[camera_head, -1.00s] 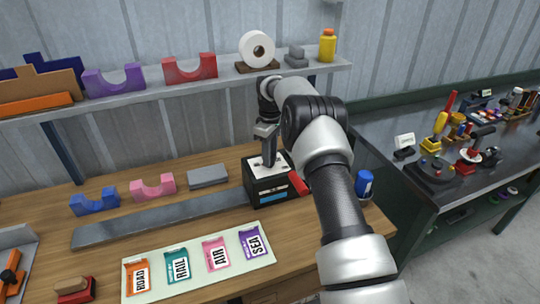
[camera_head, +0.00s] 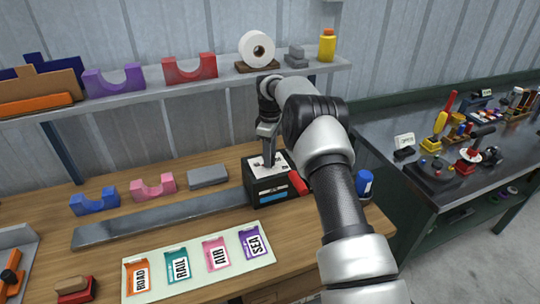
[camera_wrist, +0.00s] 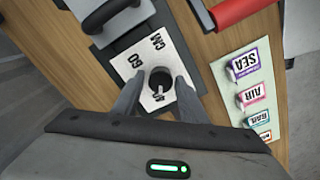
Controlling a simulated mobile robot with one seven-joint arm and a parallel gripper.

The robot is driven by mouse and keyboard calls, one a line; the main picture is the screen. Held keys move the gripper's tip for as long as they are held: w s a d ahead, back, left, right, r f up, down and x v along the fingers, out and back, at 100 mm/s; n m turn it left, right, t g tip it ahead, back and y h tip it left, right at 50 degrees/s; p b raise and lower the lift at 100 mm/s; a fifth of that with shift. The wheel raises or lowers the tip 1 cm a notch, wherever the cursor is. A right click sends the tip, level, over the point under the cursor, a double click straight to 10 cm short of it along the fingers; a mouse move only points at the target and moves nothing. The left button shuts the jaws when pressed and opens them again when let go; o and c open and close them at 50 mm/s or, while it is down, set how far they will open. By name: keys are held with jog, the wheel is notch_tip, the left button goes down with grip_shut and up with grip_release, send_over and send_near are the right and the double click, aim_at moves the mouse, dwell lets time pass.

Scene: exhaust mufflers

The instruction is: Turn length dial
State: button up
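The length dial (camera_wrist: 160,84) is a dark round knob on a white plate (camera_wrist: 151,58) printed with "CM" and other marks. The plate is on top of a black box (camera_head: 256,190) at the right end of a metal bar on the bench. My gripper (camera_wrist: 161,88) points down over the plate, one finger on each side of the dial. The fingers look parted, with narrow strips of the plate showing between them and the knob. In the head view my gripper (camera_head: 268,160) is small and hides the dial.
A red handle (camera_head: 298,183) sticks out at the box's right side. A blue can (camera_head: 365,183) stands further right. A card with several labels (camera_head: 200,266) lies in front. A shelf (camera_head: 170,88) with a white roll (camera_head: 257,49) runs behind.

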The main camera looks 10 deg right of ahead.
jog(key=shift+o, duration=0.6)
notch_tip(320, 180, up, 17)
jog(key=p, duration=0.2)
jog(key=shift+r, duration=0.15)
